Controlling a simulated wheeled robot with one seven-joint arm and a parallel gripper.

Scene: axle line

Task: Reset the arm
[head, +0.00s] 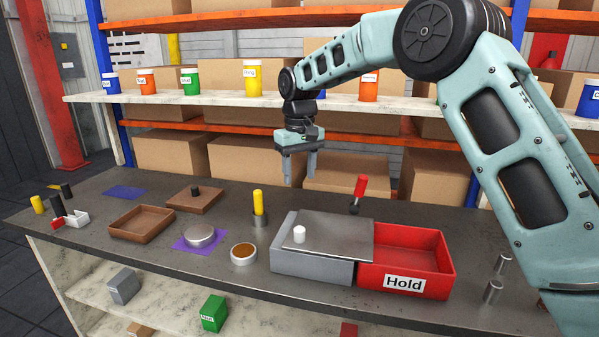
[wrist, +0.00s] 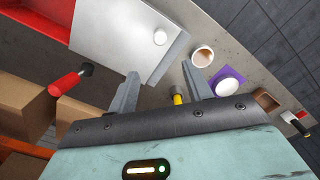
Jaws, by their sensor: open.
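My gripper (head: 300,168) hangs from my arm above the back of the workbench, fingers pointing down. In the wrist view my gripper (wrist: 160,90) shows its two fingers apart with nothing held between them. It is above the bench, behind the grey bin with the lid (head: 318,236) and clear of it. The yellow-handled tool (head: 258,202) stands upright in a metal holder, left of and below the gripper. The red-handled lever (head: 360,187) stands behind the bins, right of and below the gripper.
A red bin labelled Hold (head: 435,283) adjoins the grey bin. A brown tray (head: 142,224), a metal disc on a purple mat (head: 181,244) and a round cup (head: 243,254) lie left. Metal cylinders (head: 493,291) stand right. A shelf with labelled jars (head: 220,97) runs behind.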

